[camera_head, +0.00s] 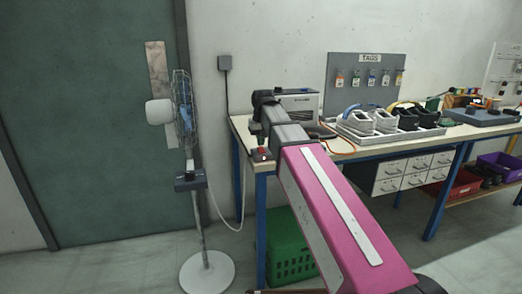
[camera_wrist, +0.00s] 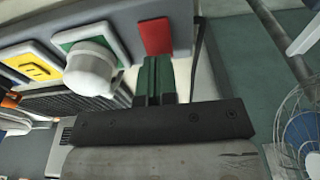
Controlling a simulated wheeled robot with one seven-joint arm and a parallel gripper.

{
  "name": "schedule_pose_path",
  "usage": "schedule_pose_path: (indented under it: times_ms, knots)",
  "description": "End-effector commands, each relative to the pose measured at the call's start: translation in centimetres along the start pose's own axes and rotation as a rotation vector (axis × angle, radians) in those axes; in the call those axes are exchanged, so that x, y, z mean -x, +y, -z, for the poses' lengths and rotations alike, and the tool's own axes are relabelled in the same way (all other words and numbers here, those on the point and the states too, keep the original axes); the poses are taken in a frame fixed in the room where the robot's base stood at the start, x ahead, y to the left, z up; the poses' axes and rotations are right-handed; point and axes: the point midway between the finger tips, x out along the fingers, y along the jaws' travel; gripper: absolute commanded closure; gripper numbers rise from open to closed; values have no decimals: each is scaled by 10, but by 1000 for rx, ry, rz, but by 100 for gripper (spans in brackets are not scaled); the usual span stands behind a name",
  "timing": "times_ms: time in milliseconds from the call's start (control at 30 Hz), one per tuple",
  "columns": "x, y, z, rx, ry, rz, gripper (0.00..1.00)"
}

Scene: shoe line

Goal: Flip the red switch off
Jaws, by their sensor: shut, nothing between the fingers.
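In the wrist view a flat red switch (camera_wrist: 156,36) sits at the right end of a grey panel (camera_wrist: 125,15). My gripper (camera_wrist: 157,66) has its two dark green fingers together, with nothing between them. The fingertips are just below the red switch in that view; I cannot tell whether they touch it. In the head view my arm reaches over the left end of the bench, and its dark end hides part of a grey machine (camera_head: 299,100). A small red part (camera_head: 262,152) shows at the bench's left corner; I cannot tell whether it is the same switch.
On the panel, a white knob on a green plate (camera_wrist: 91,70) and a yellow plate (camera_wrist: 35,66) lie left of the switch. A standing fan (camera_head: 182,115) is left of the bench (camera_head: 388,148). A shoe tray (camera_head: 375,137) is to the right.

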Motion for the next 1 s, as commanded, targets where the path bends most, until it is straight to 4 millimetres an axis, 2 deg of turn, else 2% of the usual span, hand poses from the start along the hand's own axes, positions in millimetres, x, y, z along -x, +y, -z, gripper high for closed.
schedule_pose_path:
  times_ms: [700, 1000]
  knots:
    - [49, 0, 8, 0, 1, 0, 100]
    - [55, 0, 8, 0, 0, 0, 100]
